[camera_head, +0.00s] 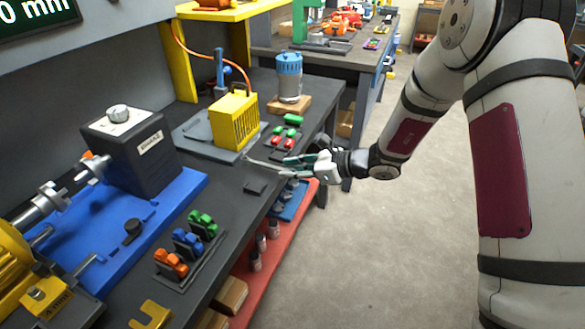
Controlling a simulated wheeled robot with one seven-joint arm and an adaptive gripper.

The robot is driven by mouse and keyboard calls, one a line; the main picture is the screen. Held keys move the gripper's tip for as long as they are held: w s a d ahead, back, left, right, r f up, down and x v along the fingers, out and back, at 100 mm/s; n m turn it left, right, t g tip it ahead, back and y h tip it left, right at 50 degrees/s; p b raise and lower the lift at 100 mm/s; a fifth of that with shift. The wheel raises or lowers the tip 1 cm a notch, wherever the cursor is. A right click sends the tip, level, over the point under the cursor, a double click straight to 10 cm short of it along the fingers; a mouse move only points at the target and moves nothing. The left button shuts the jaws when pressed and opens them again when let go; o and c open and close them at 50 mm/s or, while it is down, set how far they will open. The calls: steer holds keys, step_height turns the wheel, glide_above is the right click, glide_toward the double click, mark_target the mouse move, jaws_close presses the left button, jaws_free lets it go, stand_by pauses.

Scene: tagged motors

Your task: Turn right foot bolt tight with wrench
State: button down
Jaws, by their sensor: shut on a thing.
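My gripper (308,160) is over the right edge of the dark workbench, beyond the blue plate. It is shut on a thin silver wrench (264,166), whose free end points left over the bench. The gripper hides part of the wrench. A yellow motor (14,262) is cut off at the lower left. A yellow foot (46,296) with a small dark bolt head (38,293) shows at its right side, well apart from the wrench. I cannot tell from this view how tight the bolt is.
The motor's shaft meets a dark grey box (130,155) on a blue plate (183,190). Orange, blue and green clips stand in a dark rack (203,262) at the front. A yellow finned block (234,122) and a grey-blue cylinder (289,80) stand farther back. Open floor (400,240) lies right.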

steer(key=c, duration=1.3)
jaws_free()
steer(key=v, duration=1.2)
steer(key=s+r+n+g+h+p, duration=0.2)
steer(key=s+r+n+g+h, duration=0.2)
steer(key=s+r+n, duration=1.05)
steer(key=s+d+r+n+t+h, duration=0.1)
steer(key=s+d+r+n+h, duration=0.1)
steer(key=s+d, duration=0.2)
steer(key=s+d+r+n+t+h+p, duration=0.1)
steer(key=s+d+r+n+h, duration=0.1)
steer(key=s, duration=0.6)
steer(key=s+d+r+n+t+h+p, duration=0.1)
steer(key=s+d+r+n+h, duration=0.1)
steer(key=s+d, duration=0.4)
steer(key=shift+s+n+t+h, duration=0.35)
steer(key=shift+n+h, duration=0.3)
steer(key=shift+h, duration=0.55)
